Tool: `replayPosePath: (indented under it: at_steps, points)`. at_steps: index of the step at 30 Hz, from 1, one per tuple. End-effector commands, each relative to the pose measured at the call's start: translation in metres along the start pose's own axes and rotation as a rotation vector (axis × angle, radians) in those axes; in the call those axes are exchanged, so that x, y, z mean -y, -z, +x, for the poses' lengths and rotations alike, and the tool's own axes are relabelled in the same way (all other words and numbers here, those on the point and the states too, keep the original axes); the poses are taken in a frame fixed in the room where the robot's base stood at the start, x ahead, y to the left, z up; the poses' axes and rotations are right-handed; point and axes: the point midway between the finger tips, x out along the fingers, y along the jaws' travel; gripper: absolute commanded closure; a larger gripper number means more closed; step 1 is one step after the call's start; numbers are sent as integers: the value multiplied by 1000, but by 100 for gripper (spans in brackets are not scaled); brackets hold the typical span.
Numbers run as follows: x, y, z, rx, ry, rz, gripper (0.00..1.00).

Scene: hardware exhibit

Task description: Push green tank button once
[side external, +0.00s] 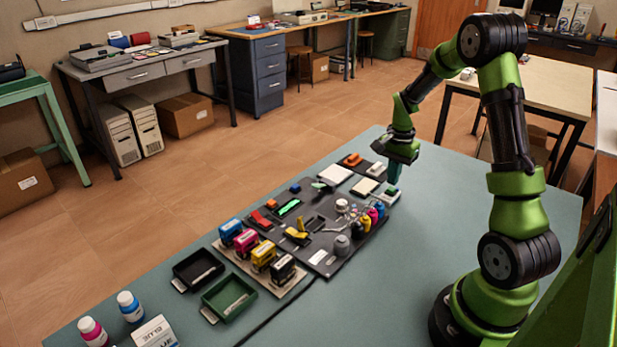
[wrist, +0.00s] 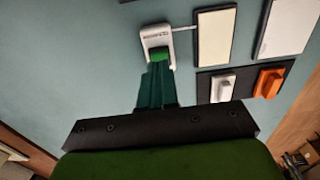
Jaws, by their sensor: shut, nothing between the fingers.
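The green tank button (wrist: 159,54) shows in the wrist view as a bright green patch on a small white housing (wrist: 155,36) with a dark label. My gripper (wrist: 158,69) is shut and empty, its dark green fingers together. Its tips lie right at the near edge of the button, partly covering it. I cannot tell whether they touch. In the side external view my gripper (side external: 394,178) points down over the far right end of the board, just above the small white housing (side external: 391,191). The button itself is hidden there.
A dark board (side external: 345,250) with several parts lies left of my gripper. White panels (wrist: 215,37) and an orange switch (wrist: 268,82) are close by. Ink blocks (side external: 263,255) and two trays (side external: 229,297) are further left. The table (side external: 455,190) is clear on the right.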

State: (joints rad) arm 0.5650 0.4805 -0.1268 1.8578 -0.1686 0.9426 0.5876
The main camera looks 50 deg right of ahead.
Motion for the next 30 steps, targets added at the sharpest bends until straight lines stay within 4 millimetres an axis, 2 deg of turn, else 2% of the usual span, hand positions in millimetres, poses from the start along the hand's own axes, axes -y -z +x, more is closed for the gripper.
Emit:
replayPosePath:
  at_steps: [30]
  points:
    - [0, 0, 12, 1, 0, 0, 100]
